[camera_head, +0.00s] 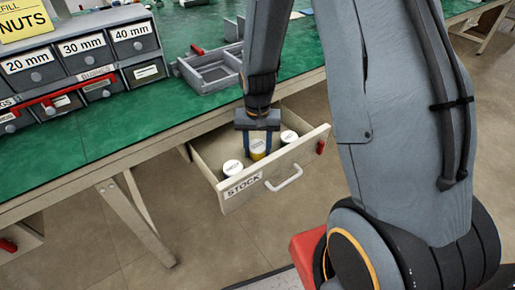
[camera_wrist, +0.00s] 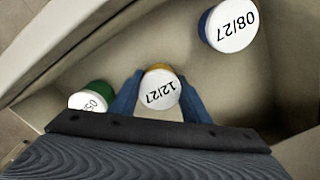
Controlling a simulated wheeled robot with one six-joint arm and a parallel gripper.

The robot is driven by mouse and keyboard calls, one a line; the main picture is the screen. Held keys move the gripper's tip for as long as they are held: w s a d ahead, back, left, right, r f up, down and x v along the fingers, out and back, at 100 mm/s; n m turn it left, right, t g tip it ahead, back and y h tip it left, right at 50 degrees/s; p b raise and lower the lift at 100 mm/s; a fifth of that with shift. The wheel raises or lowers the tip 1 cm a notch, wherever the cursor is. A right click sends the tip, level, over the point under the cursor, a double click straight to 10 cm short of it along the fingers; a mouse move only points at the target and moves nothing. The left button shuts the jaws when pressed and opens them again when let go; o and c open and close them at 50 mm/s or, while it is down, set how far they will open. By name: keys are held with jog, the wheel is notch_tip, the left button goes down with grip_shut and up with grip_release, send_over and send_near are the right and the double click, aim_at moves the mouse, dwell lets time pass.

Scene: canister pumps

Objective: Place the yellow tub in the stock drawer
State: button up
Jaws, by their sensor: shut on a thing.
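The yellow tub has a white lid and shows between my gripper's fingers in the head view (camera_head: 258,147). In the wrist view its lid (camera_wrist: 159,90) reads 12/27, with a yellow edge at the top. My gripper (camera_head: 261,146) points down into the open drawer marked STOCK (camera_head: 237,190). Its blue fingers are shut on the yellow tub, one on each side, as the wrist view also shows (camera_wrist: 160,97). The tub is inside the drawer's walls. I cannot tell whether its base touches the drawer floor.
A green-sided tub (camera_wrist: 92,97) and a blue-sided tub marked 08/27 (camera_wrist: 229,27) stand in the drawer, apart from the held tub. The green bench top (camera_head: 120,122) is above the drawer. A grey divided tray (camera_head: 212,72) and labelled small drawers (camera_head: 82,60) stand on it.

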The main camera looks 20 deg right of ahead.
aim_at(258, 145)
jog(key=shift+f, duration=0.1)
jog(key=o, duration=1.1)
notch_tip(258, 145, up, 11)
jog(key=shift+r+p, duration=0.2)
jog(key=shift+p, duration=0.25)
jog(key=s+d+r+n, duration=0.1)
jog(key=s+r, duration=0.3)
jog(key=s, duration=0.4)
jog(key=s+d+r+n, duration=0.1)
jog(key=s+d+r, duration=0.1)
jog(key=s+r, duration=0.3)
jog(key=s, duration=0.4)
jog(key=shift+s+d+r+n, duration=0.15)
jog(key=shift+d+r+n, duration=0.15)
jog(key=shift+n, duration=0.1)
